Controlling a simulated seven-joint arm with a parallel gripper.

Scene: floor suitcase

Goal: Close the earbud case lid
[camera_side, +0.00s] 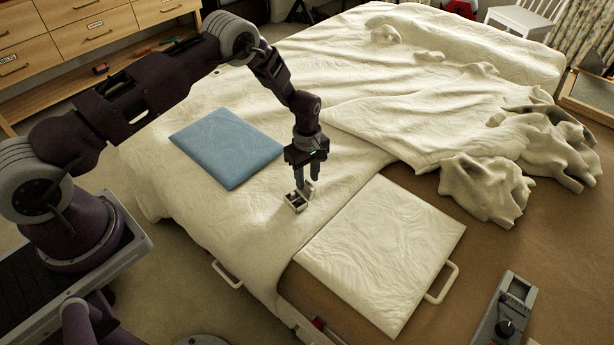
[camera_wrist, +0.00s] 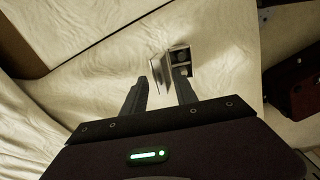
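The earbud case (camera_side: 296,204) is a small pale box with dark insides, lying on the cream cloth near the middle of the side view. Its lid (camera_wrist: 160,74) stands up, open, on the left of the case body (camera_wrist: 181,57) in the wrist view. My gripper (camera_side: 307,184) points down just above and beside the case. In the wrist view my gripper (camera_wrist: 161,76) has its fingers apart, with the lid showing between them. The right finger overlaps the near part of the body. I cannot tell whether either finger touches the case.
A blue flat pad (camera_side: 228,148) lies on the cloth behind left. A cream quilted panel (camera_side: 382,252) with a metal handle (camera_side: 443,284) lies at right front. Crumpled cloth (camera_side: 485,188) is heaped at right. A grey device (camera_side: 506,310) sits front right. Cloth around the case is clear.

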